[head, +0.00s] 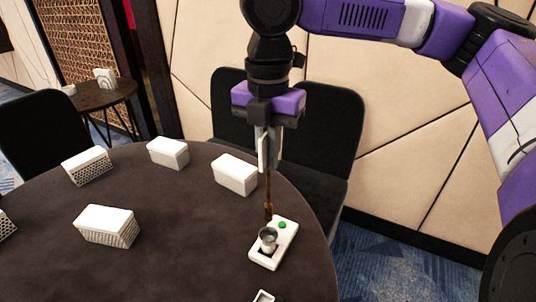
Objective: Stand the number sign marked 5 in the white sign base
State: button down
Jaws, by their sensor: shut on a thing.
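My gripper (268,165) points straight down over the right part of the round table, shut on a thin upright brown stem (268,195). I take this for the number sign, seen nearly edge-on; no 5 can be read. The white sign base (259,259) lies on the table below, near its right edge. It has a grey metal cup-like holder and a green round spot. The stem's lower end shows just above or behind the holder in the picture. I cannot tell whether it touches the base or is in the holder.
White boxes with patterned sides (236,174) stand on the dark table (180,255), with another small white item (263,296) at the near edge. Black chairs (335,120) stand behind the table. A small side table (105,95) is at the far left. Bare tabletop lies left of the base.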

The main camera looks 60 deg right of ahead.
aim_at(268, 203)
jog(key=shift+f+b, duration=1.7)
jog(key=shift+f, duration=0.05)
jog(key=shift+f+b, duration=1.15)
jog(key=shift+f, duration=1.6)
jog(key=shift+f+b, duration=0.3)
jog(key=shift+f, duration=0.65)
jog(key=shift+f+b, duration=0.75)
jog(key=shift+f, duration=0.5)
jog(key=c, duration=2)
grip_release()
jog(key=o, duration=0.5)
